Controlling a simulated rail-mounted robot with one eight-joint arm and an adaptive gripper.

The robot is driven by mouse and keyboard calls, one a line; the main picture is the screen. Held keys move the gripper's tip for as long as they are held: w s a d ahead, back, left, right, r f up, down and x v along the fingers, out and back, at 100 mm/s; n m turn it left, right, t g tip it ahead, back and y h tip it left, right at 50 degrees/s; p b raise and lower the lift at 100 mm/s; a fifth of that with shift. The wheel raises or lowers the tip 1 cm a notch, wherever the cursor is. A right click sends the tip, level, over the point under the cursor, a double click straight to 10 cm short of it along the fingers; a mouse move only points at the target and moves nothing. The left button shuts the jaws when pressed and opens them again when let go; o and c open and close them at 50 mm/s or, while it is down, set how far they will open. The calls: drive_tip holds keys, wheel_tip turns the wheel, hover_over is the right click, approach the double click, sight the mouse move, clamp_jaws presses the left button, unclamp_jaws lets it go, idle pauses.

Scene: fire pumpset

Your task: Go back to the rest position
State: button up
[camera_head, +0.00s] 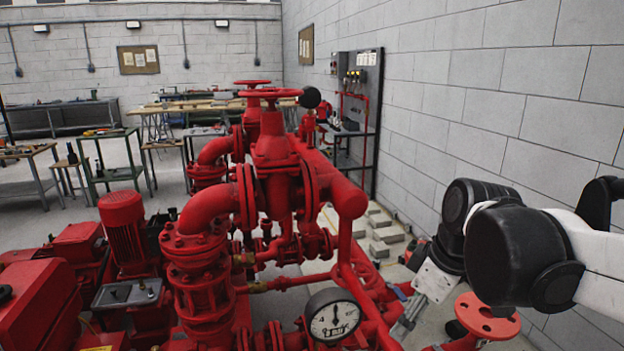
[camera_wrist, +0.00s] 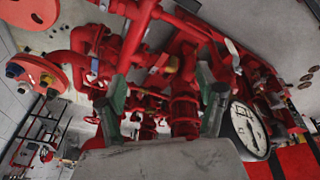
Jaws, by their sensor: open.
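My gripper (camera_wrist: 165,112) is open in the wrist view. Its two fingers stand apart, and I see nothing held between them. Red pipework shows beyond and between the fingers. In the head view my gripper (camera_head: 407,322) hangs low at the right, pointing down and partly hidden among red pipes. It is right of the round white pressure gauge (camera_head: 334,318). The gauge also shows in the wrist view (camera_wrist: 248,128), right of the right finger. I cannot tell whether the fingertips touch any pipe.
The red pumpset (camera_head: 285,175) with its handwheels (camera_head: 270,93) fills the middle and left. A red flange (camera_head: 487,316) is close below my arm. A grey block wall (camera_head: 480,110) runs along the right. Workbenches (camera_head: 108,160) stand at the back left.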

drive_tip(key=s+d+f+m+t+h, duration=0.2)
drive_tip(key=s+m+t, duration=0.2)
drive_tip(key=s+m, duration=0.4)
drive_tip(key=shift+s+d+m, duration=0.2)
drive_tip(key=shift+s+m, duration=0.15)
drive_tip(key=shift+m, duration=0.75)
